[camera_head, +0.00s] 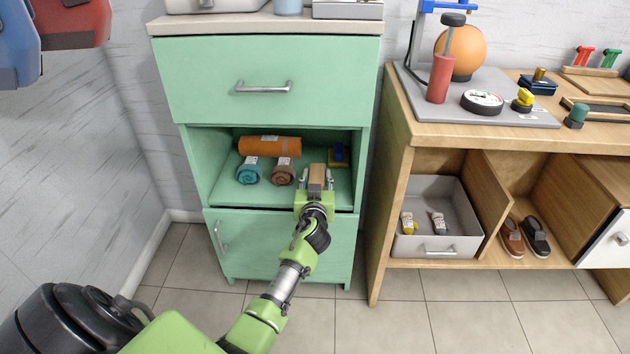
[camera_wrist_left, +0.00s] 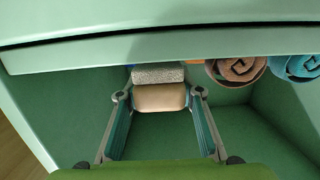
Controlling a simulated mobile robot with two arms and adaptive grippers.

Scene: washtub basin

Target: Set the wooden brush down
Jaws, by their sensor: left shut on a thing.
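The wooden brush (camera_head: 317,173) is inside the open compartment of the green cabinet (camera_head: 250,80), at its right side. In the left wrist view the brush (camera_wrist_left: 159,97) shows a tan wooden body with a grey speckled part beyond it. My left gripper (camera_head: 317,180) reaches into the compartment and is shut on the brush, one finger on each side. In the wrist view the brush seems close above the green compartment floor (camera_wrist_left: 160,145), but I cannot tell whether it touches. My right gripper is not in view.
An orange roll (camera_head: 269,146), a teal roll (camera_head: 250,172) and a brown roll (camera_head: 283,172) lie left of the brush. A blue and yellow object (camera_head: 339,154) is behind it at right. The closed drawer front (camera_head: 220,85) overhangs the compartment.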

